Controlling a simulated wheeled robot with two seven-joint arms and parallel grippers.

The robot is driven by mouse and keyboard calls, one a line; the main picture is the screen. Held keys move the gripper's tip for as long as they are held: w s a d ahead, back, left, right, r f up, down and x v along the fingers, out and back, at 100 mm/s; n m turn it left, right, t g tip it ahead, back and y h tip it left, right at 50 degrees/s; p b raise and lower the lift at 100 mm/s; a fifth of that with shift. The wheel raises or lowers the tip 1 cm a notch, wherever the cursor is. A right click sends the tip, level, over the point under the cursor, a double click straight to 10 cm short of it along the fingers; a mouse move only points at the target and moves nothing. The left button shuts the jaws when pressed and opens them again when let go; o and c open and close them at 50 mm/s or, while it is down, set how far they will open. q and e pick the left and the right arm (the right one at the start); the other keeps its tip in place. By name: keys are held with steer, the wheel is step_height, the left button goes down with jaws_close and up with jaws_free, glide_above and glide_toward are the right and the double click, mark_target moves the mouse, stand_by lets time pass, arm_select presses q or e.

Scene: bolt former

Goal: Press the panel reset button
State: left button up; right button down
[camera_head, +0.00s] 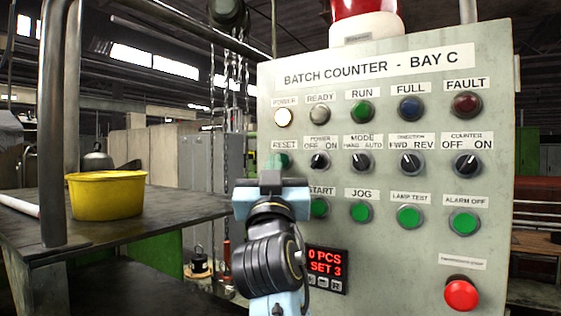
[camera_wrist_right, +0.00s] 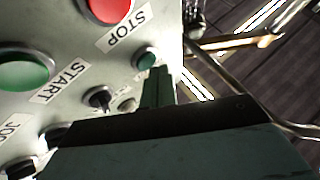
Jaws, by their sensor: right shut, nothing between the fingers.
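The control panel (camera_head: 400,240) carries a RESET label (camera_head: 283,146) in the head view. The green reset button (camera_head: 283,160) shows just below this label, its lower part hidden behind my right gripper (camera_head: 271,182). In the right wrist view the green reset button (camera_wrist_right: 146,58) shows just left of the tips of my shut right fingers (camera_wrist_right: 159,72). The fingers are empty and point at the panel. I cannot tell whether the tips touch the button. My left gripper is not in view.
The START button (camera_head: 319,208) is close to the right of my gripper. The red STOP button (camera_wrist_right: 110,8) shows in the right wrist view. Selector knobs (camera_head: 319,161) sit right of the reset button. A yellow tub (camera_head: 105,195) stands on a table at left.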

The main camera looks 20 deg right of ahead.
steer(key=shift+d, duration=0.1)
stand_by(0.6)
steer(key=shift+w+d, duration=0.25)
stand_by(0.3)
steer(key=shift+s+a, duration=0.25)
steer(key=shift+a, duration=0.15)
steer(key=s+a+b, duration=0.1)
steer(key=s+a, duration=0.1)
steer(key=s+a+b, duration=0.1)
steer(key=a, duration=0.1)
steer(key=shift+s+a, duration=0.3)
steer(key=shift+s, duration=0.05)
